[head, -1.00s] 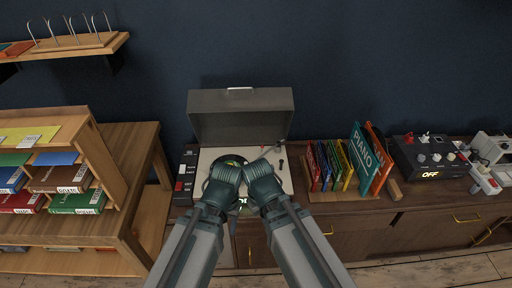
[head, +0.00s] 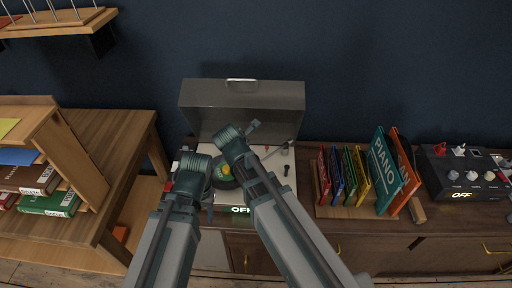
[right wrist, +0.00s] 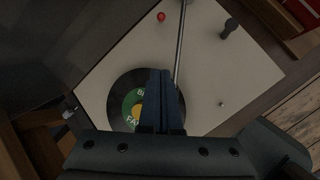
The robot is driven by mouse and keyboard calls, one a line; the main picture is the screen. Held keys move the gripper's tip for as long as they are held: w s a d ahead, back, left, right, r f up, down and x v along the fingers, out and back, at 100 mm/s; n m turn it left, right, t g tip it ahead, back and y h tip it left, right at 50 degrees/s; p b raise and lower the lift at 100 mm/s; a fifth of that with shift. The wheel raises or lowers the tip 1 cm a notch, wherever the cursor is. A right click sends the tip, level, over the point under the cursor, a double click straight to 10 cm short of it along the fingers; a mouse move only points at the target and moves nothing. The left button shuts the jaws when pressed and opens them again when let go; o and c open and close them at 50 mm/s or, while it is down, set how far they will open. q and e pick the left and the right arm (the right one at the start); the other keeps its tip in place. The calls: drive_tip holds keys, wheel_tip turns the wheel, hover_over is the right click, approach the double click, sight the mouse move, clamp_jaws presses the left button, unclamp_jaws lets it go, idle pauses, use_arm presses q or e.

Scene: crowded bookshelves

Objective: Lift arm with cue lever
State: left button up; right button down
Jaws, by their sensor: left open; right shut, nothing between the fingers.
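The record player (head: 272,187) stands on the dark cabinet with its grey lid (head: 232,105) raised. A black record with a green and yellow label (right wrist: 131,105) lies on it. The thin metal tonearm (right wrist: 180,42) reaches toward my right fingers; contact cannot be told. A red knob (right wrist: 161,16) and an upright black lever (right wrist: 229,29) stand on the deck; which is the cue lever is unclear. My right gripper (right wrist: 162,74) is shut and empty above the record. My left gripper (head: 208,197) is open at the player's left front. My arms hide part of the deck.
Thin coloured books (head: 345,175) stand in a wooden rack right of the player, with a dark control box (head: 462,172) beyond. A wooden shelf unit (head: 75,160) with books is at left. The raised lid and blue wall bound the back.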

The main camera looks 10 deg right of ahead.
sight(267, 149)
drive_tip(key=shift+w, duration=0.1)
idle(0.3)
drive_tip(key=b+x, duration=0.8)
drive_tip(key=x, duration=0.2)
drive_tip(key=shift+a, duration=0.1)
drive_tip(key=shift+w+d+f+b, duration=0.15)
drive_tip(key=shift+w+d+b, duration=0.1)
drive_tip(key=shift+b, duration=0.05)
drive_tip(key=shift+w+d+r+p, duration=0.2)
drive_tip(key=shift+d+r+p, duration=0.15)
drive_tip(key=shift+d, duration=0.15)
drive_tip(key=shift+w+d+r+p, duration=0.2)
drive_tip(key=shift+d+r+p, duration=0.1)
drive_tip(key=shift+d, duration=0.2)
drive_tip(key=shift+w+d+r, duration=0.1)
drive_tip(key=shift+w+d, duration=0.15)
drive_tip(key=shift+d, duration=0.3)
